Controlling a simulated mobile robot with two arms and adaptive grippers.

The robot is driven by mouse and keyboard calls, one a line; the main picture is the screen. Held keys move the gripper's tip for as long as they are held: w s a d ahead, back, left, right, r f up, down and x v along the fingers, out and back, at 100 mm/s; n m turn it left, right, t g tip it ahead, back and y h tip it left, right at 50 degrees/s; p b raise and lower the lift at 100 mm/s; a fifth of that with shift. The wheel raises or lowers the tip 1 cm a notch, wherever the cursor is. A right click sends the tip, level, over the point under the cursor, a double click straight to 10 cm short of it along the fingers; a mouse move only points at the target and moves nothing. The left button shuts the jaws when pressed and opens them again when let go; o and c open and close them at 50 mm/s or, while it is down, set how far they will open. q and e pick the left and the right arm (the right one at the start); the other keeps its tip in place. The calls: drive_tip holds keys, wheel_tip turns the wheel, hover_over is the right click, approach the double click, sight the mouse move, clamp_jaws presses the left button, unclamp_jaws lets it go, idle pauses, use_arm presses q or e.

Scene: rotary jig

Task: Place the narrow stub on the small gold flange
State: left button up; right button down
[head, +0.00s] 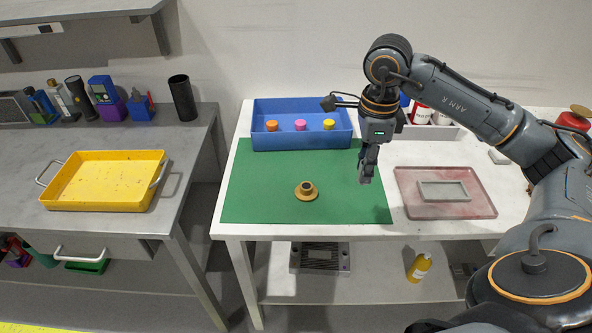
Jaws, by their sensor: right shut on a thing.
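The small gold flange (307,191) lies flat on the green mat (255,190), left of my right gripper. It has a round base and a raised ring with a dark centre. My right gripper (366,178) points down above the right part of the mat, apart from the flange. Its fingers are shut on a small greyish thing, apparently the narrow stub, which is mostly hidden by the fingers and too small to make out. My left gripper is not in view.
A blue bin (268,142) with orange, pink and yellow pieces stands behind the mat. A reddish tray (408,182) with a grey rectangular frame (444,191) lies to the right. A yellow tray (75,204) sits on the left bench. The mat around the flange is clear.

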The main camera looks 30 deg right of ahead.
drive_tip(key=r+m, duration=0.1)
drive_tip(key=w+d+r+m, duration=0.1)
drive_tip(key=shift+r, duration=0.3)
drive_tip(key=w+a+f+p, duration=0.3)
drive_tip(key=w+a+p, duration=0.1)
drive_tip(key=w, duration=0.3)
approach(306, 186)
drive_tip(key=shift+s+d+f+p, duration=0.25)
drive_tip(key=shift+s+f+p, duration=0.15)
drive_tip(key=shift+s, duration=0.05)
drive_tip(key=shift+w+f, duration=0.2)
drive_tip(key=shift+f, duration=0.05)
drive_tip(key=f, duration=0.1)
drive_tip(key=f+p, duration=0.2)
drive_tip(key=shift+w+a, duration=0.3)
drive_tip(key=shift+f, duration=0.5)
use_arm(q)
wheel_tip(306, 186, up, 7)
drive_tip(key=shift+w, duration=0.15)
use_arm(e)
drive_tip(key=shift+d, duration=0.1)
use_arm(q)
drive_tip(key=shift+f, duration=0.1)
